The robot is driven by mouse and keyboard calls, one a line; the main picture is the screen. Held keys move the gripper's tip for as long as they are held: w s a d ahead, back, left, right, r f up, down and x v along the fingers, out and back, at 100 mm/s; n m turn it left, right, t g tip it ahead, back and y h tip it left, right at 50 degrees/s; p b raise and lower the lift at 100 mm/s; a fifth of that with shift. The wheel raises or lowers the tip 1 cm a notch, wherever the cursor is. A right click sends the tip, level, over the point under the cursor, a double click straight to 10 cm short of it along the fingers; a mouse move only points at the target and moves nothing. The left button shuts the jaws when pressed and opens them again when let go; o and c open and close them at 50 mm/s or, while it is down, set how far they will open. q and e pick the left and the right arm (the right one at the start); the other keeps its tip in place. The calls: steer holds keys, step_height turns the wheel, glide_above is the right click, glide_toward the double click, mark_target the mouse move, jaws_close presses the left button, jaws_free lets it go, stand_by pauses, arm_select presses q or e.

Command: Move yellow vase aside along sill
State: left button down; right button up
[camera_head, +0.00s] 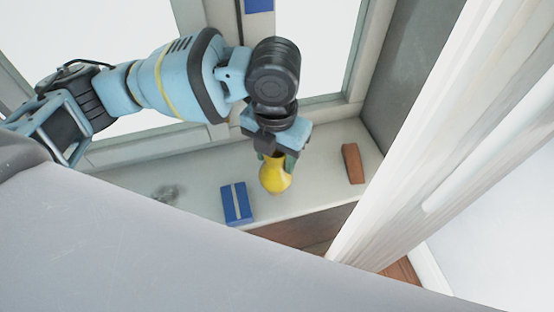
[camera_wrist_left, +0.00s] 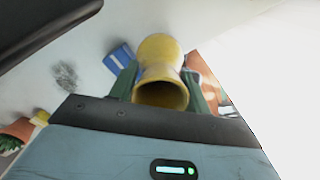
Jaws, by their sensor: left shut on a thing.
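The yellow vase (camera_head: 275,177) is at the windowsill (camera_head: 205,200), right of the blue box. My left gripper (camera_head: 277,158) comes down from above and is shut on the vase near its neck. In the left wrist view, the vase (camera_wrist_left: 160,75) is between the two green fingers (camera_wrist_left: 160,85), with its open mouth towards the camera. I cannot tell whether its base touches the sill. My right gripper is not in view.
A blue box with a pale stripe (camera_head: 236,203) lies left of the vase. A reddish-brown block (camera_head: 352,163) lies to its right. A small grey object (camera_head: 165,194) sits farther left.

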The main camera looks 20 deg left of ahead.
arm_select(q)
steer(key=shift+w, duration=0.45)
steer(key=shift+f, duration=1.95)
steer(key=c, duration=0.7)
jaws_free()
steer(key=shift+r, duration=0.1)
step_height(320, 180, up, 12)
steer(key=shift+r+p, duration=0.1)
steer(key=shift+p, duration=0.3)
